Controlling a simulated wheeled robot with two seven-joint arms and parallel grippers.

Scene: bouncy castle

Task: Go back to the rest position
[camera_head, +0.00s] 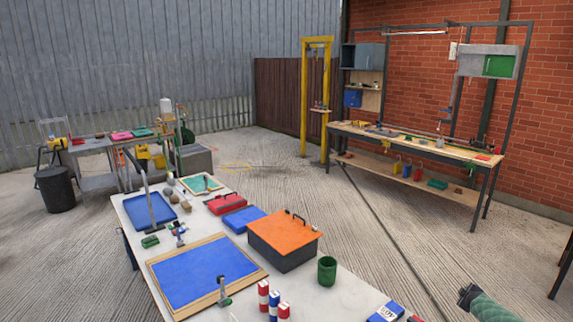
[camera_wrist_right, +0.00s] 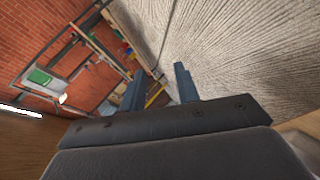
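My right gripper (camera_head: 467,296) shows at the lower right of the head view, dark at the end of a green arm link. It is beyond the right side of the near table, over the concrete floor. In the right wrist view the two fingers of this gripper (camera_wrist_right: 160,86) stand apart with nothing between them. They point toward the floor and the brick-wall area. My left gripper and arm are not in the head view.
The near white table (camera_head: 345,298) bears a black box with an orange lid (camera_head: 284,232), a green cup (camera_head: 327,270), a blue framed board (camera_head: 203,277) and several red-white and blue-white blocks. A long workbench (camera_head: 420,146) stands by the brick wall. Concrete floor (camera_head: 400,225) between is free.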

